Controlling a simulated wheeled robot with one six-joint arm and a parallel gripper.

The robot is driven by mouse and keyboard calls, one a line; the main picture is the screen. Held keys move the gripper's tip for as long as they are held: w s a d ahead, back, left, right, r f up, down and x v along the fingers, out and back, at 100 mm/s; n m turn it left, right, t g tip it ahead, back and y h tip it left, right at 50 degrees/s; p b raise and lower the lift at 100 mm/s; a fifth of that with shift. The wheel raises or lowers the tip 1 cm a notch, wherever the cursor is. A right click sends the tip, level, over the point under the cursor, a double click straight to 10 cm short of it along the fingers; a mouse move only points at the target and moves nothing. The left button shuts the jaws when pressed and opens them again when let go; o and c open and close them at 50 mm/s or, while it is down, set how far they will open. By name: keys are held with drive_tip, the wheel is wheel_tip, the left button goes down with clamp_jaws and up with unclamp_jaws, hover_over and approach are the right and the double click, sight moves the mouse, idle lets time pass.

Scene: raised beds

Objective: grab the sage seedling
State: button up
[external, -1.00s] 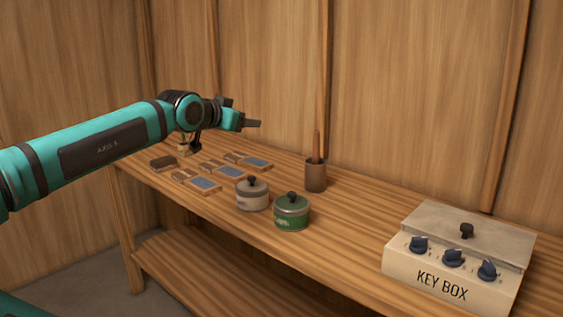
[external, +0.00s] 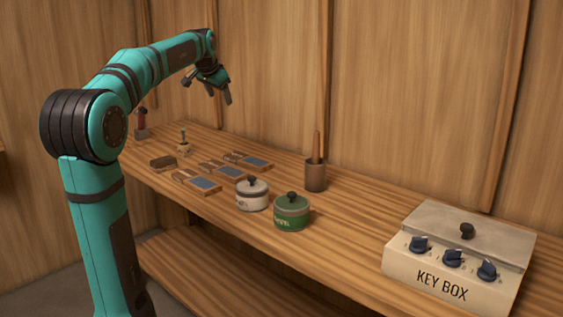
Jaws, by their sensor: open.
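I cannot make out a sage seedling in the external view. My gripper (external: 219,96) is open and empty, fingers pointing down, raised well above the back left part of the wooden bench (external: 350,230). A small object with a dark upright top (external: 184,145) stands on the bench at the left, below and left of my gripper. Another small object, dark red on a dark base (external: 141,127), stands at the far left end, partly beside my arm. Both are too small to identify.
Several small wooden pieces with blue-grey panels (external: 205,184) and a brown block (external: 163,163) lie on the bench. A white lidded pot (external: 252,197), green lidded pot (external: 291,215), brown cup with a stick (external: 316,177) and key box (external: 440,277) stand further right. Wooden walls close the back.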

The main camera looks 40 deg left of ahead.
drive_tip(key=a+f+g+h, duration=0.1)
drive_tip(key=a+f+g, duration=0.15)
drive_tip(key=a, duration=1.05)
drive_tip(key=g+h, duration=0.2)
approach(184, 144)
drive_tip(key=f, duration=0.5)
drive_tip(key=shift+w+d+f, duration=0.2)
drive_tip(key=shift+w+f, duration=0.05)
drive_tip(key=shift+f, duration=0.05)
drive_tip(key=shift+w+a+f, duration=0.1)
drive_tip(key=shift+w+f, duration=0.05)
drive_tip(key=shift+f, duration=0.75)
drive_tip(key=shift+w+a+f, duration=0.1)
drive_tip(key=shift+w+f, duration=0.1)
drive_tip(key=shift+f, duration=0.75)
drive_tip(key=shift+w+a+f, duration=0.1)
drive_tip(key=shift+w+f, duration=0.05)
drive_tip(key=shift+f, duration=0.75)
drive_tip(key=c, duration=1.1)
